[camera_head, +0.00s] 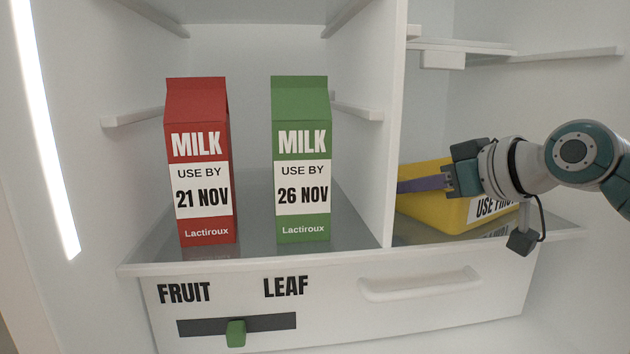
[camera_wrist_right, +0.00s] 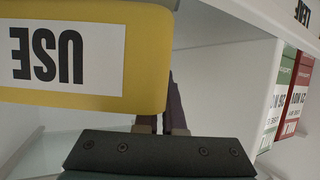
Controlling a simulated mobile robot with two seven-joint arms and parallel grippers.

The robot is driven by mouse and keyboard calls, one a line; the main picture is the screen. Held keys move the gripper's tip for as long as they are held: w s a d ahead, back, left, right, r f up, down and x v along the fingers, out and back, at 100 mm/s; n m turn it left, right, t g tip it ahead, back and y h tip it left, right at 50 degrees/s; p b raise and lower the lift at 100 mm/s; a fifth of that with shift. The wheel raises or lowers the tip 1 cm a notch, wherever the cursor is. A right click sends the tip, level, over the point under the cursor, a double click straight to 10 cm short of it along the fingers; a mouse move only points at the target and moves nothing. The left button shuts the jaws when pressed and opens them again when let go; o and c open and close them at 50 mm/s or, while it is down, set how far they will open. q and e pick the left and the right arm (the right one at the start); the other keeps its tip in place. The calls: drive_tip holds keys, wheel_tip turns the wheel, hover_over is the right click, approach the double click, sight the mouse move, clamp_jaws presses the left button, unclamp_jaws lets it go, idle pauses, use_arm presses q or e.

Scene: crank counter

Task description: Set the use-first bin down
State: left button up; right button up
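The use-first bin (camera_head: 440,212) is yellow with a white "USE FIRST" label, in the right compartment of the fridge. In the right wrist view the bin (camera_wrist_right: 150,60) shows upside down. The right gripper's fingers (camera_wrist_right: 162,122) are close together there, apparently pinching the bin's end wall, one finger mostly hidden behind it. My left gripper is not in view.
A white divider (camera_head: 398,130) stands just left of the bin. A red milk carton (camera_head: 200,160) and a green one (camera_head: 300,160) stand in the left compartment. A drawer with a handle (camera_head: 420,285) and a green slider (camera_head: 236,333) is below the shelf.

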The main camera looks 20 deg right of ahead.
drive_tip(key=o, duration=0.4)
drive_tip(key=shift+r, duration=0.15)
drive_tip(key=shift+p+v, duration=0.8)
drive_tip(key=shift+v, duration=3)
